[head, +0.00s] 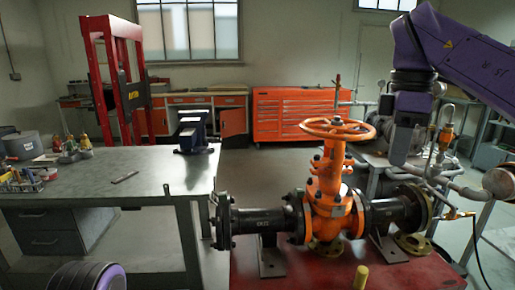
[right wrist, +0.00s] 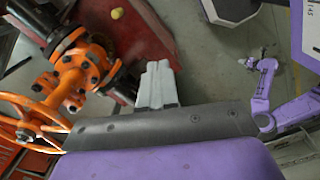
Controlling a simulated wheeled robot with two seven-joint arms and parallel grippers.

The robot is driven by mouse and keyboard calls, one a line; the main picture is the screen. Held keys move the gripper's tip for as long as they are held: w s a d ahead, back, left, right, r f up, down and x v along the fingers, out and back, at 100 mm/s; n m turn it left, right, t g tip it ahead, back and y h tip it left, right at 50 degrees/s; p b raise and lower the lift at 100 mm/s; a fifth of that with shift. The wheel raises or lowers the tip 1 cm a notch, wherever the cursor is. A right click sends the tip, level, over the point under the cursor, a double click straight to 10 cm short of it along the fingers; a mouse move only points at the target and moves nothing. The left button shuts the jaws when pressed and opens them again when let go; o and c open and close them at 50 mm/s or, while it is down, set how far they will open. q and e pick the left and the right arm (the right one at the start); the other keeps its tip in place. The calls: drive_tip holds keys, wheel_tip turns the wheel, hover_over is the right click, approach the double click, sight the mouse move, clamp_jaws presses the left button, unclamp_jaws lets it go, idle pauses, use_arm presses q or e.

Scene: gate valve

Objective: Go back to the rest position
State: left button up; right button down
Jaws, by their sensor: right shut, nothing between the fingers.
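The orange gate valve (head: 328,180) stands upright in a black flanged pipe, with its round orange handwheel (head: 337,128) on top. My right gripper (head: 400,160) hangs pointing down at the end of the purple arm, to the right of the handwheel and apart from it in the picture. In the right wrist view its pale fingers (right wrist: 158,72) are together with nothing between them. The valve (right wrist: 82,72) and the handwheel (right wrist: 25,120) show at the left of that view. I do not make out my left gripper; only a purple part of mine shows at the bottom left of the head view.
The valve's pipe rests on a red stand (head: 300,272) with a yellow knob (head: 361,277). A metal workbench (head: 100,180) with tools and a vise (head: 194,132) is at the left. Pipework with gauges (head: 445,140) is close behind my right gripper. Floor shows between bench and orange cabinet (head: 290,112).

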drive_tip(key=w+d+f+n+t+h, duration=0.6)
drive_tip(key=w+f+n+h, duration=0.45)
drive_tip(key=n, duration=0.55)
drive_tip(key=a+f+n+t+y, duration=0.1)
drive_tip(key=a+f+n+t, duration=0.15)
drive_tip(key=f+n, duration=0.95)
drive_tip(key=a+f+n+t+y, duration=0.15)
drive_tip(key=f+n+t, duration=0.25)
drive_tip(key=f+n, duration=0.75)
drive_tip(key=s+a+f+n+g+y, duration=0.15)
drive_tip(key=s+f+n, duration=0.25)
drive_tip(key=s+f, duration=0.45)
drive_tip(key=s+f+n+g+y, duration=0.1)
drive_tip(key=s+f+n+y, duration=0.4)
drive_tip(key=f, duration=0.6)
drive_tip(key=s+d+f+n+g, duration=0.1)
drive_tip(key=s+f+g, duration=0.1)
drive_tip(key=s, duration=0.6)
drive_tip(key=s+d+f+n+g+h, duration=0.1)
drive_tip(key=s+f, duration=0.3)
drive_tip(key=s, duration=0.5)
drive_tip(key=s+d+f+n+g+h, duration=0.1)
drive_tip(key=s+d+f+g, duration=0.1)
drive_tip(key=s, duration=0.7)
drive_tip(key=shift+d+f+g, duration=0.25)
drive_tip(key=shift+f+g, duration=0.4)
drive_tip(key=shift+g, duration=0.25)
